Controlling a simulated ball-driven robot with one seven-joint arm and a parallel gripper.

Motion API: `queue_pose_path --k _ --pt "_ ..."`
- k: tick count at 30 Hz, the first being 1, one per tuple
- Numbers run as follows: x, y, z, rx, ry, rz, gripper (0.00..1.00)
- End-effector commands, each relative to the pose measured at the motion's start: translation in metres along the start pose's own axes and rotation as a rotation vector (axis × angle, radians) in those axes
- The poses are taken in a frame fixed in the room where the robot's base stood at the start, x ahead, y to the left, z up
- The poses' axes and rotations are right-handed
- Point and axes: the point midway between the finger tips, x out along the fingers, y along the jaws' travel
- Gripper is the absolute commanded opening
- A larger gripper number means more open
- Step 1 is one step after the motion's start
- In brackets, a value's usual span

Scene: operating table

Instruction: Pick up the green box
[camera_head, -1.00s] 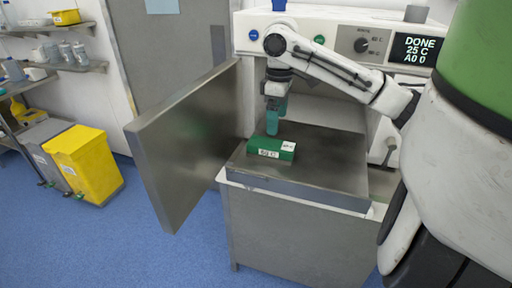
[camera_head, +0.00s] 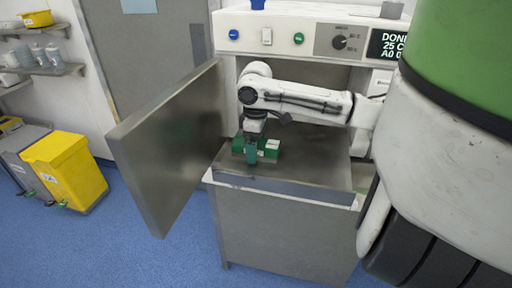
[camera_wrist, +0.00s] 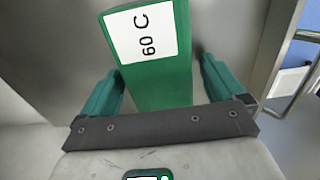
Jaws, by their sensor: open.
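The green box (camera_head: 270,148) lies on the grey metal shelf (camera_head: 315,160) in front of the machine's opening. In the wrist view the green box (camera_wrist: 158,75) shows a white label reading "60 C". My gripper (camera_head: 252,152) is lowered over the box and partly hides it in the head view. In the wrist view my gripper (camera_wrist: 160,85) has one green finger on each side of the box. The fingers are apart, with a visible gap at the right and a narrow one, if any, at the left.
The machine's metal door (camera_head: 170,140) stands open to the left of the shelf. The control panel (camera_head: 310,38) is above the opening. A yellow bin (camera_head: 66,168) stands at the far left. The shelf is bare to the right of the box.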

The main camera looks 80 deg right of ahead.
Motion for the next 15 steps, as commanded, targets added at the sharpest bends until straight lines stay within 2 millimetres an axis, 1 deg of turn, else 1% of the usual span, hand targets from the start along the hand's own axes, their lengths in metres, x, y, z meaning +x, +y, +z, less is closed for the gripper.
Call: queue_pose_path --k 7,15 --pt "0.0016 0.0001 0.0001 0.000 0.000 0.001 0.95" --pt "0.0013 0.0001 0.0001 -0.001 0.000 0.001 0.69"
